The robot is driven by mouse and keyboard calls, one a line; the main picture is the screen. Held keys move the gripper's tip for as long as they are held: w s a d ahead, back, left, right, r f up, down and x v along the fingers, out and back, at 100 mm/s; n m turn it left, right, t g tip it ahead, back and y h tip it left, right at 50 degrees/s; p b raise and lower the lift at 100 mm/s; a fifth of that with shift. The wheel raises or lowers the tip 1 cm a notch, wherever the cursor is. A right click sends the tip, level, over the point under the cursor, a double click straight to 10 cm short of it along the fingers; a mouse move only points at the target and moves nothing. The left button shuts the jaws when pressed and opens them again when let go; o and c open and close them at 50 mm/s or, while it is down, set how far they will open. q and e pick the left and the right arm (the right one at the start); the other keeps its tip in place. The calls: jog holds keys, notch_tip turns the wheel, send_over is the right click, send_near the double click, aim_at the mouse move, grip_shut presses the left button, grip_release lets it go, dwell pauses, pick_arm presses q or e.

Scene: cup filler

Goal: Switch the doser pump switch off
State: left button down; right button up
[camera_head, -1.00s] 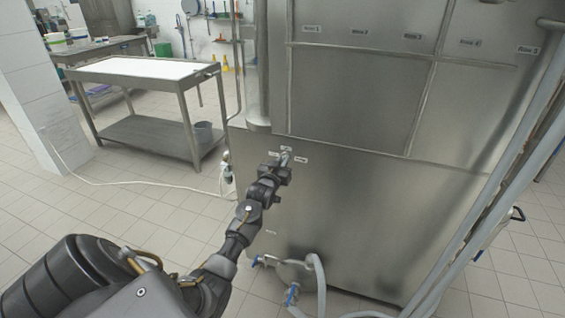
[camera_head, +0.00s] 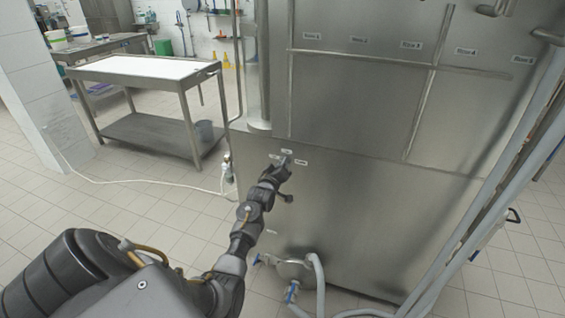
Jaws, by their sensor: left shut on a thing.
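The doser pump switch (camera_head: 286,158) is a small knob on the steel machine front, with small white labels around it. It is mostly hidden by my left gripper (camera_head: 283,164), whose dark fingers are shut on it. The finger details and the label texts are too small to read clearly, so I cannot tell the switch's exact setting. My right gripper is not in view.
The large steel machine (camera_head: 350,210) fills the right side, with grey pipes along its right edge. A steel table (camera_head: 130,70) stands back left.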

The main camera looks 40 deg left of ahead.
pick_arm(q)
jog(key=shift+f+n+p, duration=0.2)
jog(key=shift+n+p, duration=1.45)
jog(key=shift+n, duration=3.35)
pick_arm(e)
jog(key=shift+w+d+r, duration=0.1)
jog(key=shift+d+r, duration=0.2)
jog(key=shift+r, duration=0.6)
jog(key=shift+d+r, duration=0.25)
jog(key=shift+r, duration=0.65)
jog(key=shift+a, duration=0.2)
pick_arm(q)
jog(key=c, duration=1.5)
grip_release()
jog(key=shift+a, duration=0.1)
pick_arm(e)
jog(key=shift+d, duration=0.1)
